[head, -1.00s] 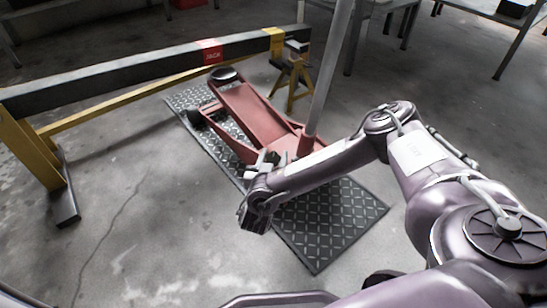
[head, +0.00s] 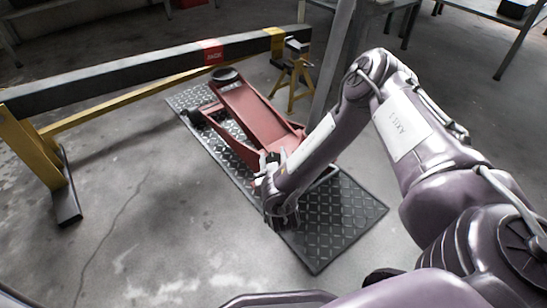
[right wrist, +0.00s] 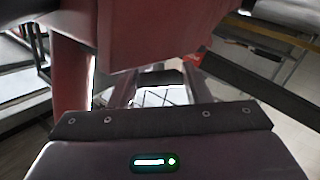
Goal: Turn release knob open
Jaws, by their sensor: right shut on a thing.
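The red floor jack (head: 258,112) stands on a dark diamond-plate mat, its round saddle (head: 226,74) toward the beam. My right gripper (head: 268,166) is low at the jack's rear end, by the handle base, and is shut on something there. In the right wrist view, the two fingers (right wrist: 160,88) reach forward between the jack's red parts (right wrist: 150,30). The release knob cannot be made out; the fingers and jack body hide what is held. My left gripper is out of view.
The diamond-plate mat (head: 345,215) lies under the jack. A dark beam (head: 130,75) on yellow supports runs behind it, with a yellow jack stand (head: 293,85) near its right end. A grey handle pole (head: 335,60) rises beside my arm.

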